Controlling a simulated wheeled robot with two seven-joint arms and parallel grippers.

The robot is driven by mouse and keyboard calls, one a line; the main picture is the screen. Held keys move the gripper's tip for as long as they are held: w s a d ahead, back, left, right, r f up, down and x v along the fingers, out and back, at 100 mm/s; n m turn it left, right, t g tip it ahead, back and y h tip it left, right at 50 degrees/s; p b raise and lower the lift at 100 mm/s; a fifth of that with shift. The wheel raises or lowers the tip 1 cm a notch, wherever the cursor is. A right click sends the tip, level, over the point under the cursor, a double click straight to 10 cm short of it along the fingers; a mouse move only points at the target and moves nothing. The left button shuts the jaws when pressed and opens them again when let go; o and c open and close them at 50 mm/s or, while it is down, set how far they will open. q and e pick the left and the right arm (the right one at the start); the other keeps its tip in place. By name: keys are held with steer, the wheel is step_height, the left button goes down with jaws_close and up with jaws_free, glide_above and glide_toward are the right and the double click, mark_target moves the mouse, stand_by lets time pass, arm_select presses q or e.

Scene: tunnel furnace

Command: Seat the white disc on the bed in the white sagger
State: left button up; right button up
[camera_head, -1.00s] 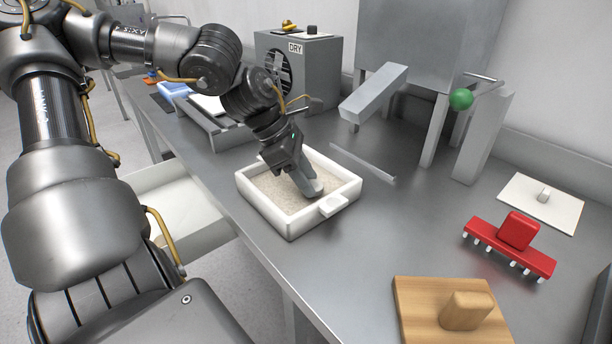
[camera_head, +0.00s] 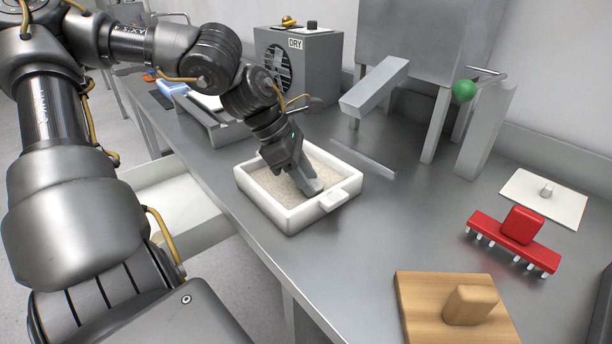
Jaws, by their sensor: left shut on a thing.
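The white sagger (camera_head: 283,217) is a square, open tray with a tab on its front right side, standing on the grey bench. A beige, grainy bed (camera_head: 262,178) covers its floor. My left gripper (camera_head: 315,188) reaches down into the sagger, with its fingertips low over the right part of the bed. It is shut on the white disc, of which only a pale sliver shows at the fingertips. The fingers hide most of the disc, and I cannot tell whether it touches the bed. My right gripper is not in view.
A thin metal strip (camera_head: 363,158) lies behind the sagger. A grey box marked DRY (camera_head: 325,70) stands at the back. At right are a red pronged tool (camera_head: 515,240), a wooden block with a knob (camera_head: 425,305) and a white plate (camera_head: 560,205).

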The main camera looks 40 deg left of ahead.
arm_select(q)
steer(key=o, duration=1)
steer(key=p+v, duration=0.1)
steer(key=v, duration=1)
